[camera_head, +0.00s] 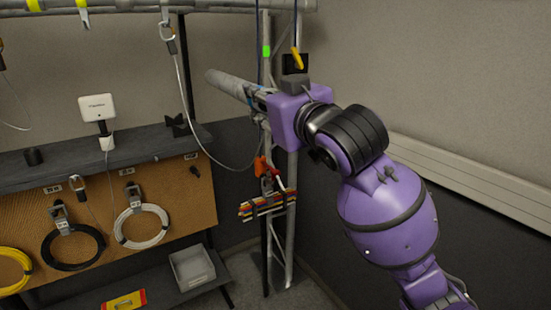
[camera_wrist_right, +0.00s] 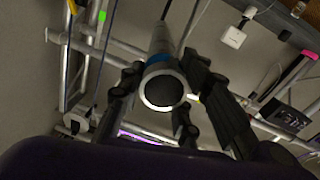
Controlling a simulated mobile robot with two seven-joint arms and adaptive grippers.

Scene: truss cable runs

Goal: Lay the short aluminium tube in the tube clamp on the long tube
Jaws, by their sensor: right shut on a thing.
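The short aluminium tube (camera_head: 228,86) is a grey cylinder held in my right gripper (camera_head: 258,97). In the head view it points out to the left, in front of the upright truss, above the shelf. In the right wrist view the tube's open end (camera_wrist_right: 163,92) faces the camera, with a blue band behind it. The dark fingers of my right gripper (camera_wrist_right: 164,76) are on both sides of the tube. I cannot make out for certain the tube clamp or which tube is the long one. My left gripper is not in view.
An upright truss (camera_head: 291,190) stands behind my right gripper. An orange-handled holder (camera_head: 262,168) with coloured cables hangs there. A hanging cable (camera_head: 188,95) with a hook is left of the tube. A shelf (camera_head: 60,172) with cable coils below and a grey bin (camera_head: 193,268) are at left.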

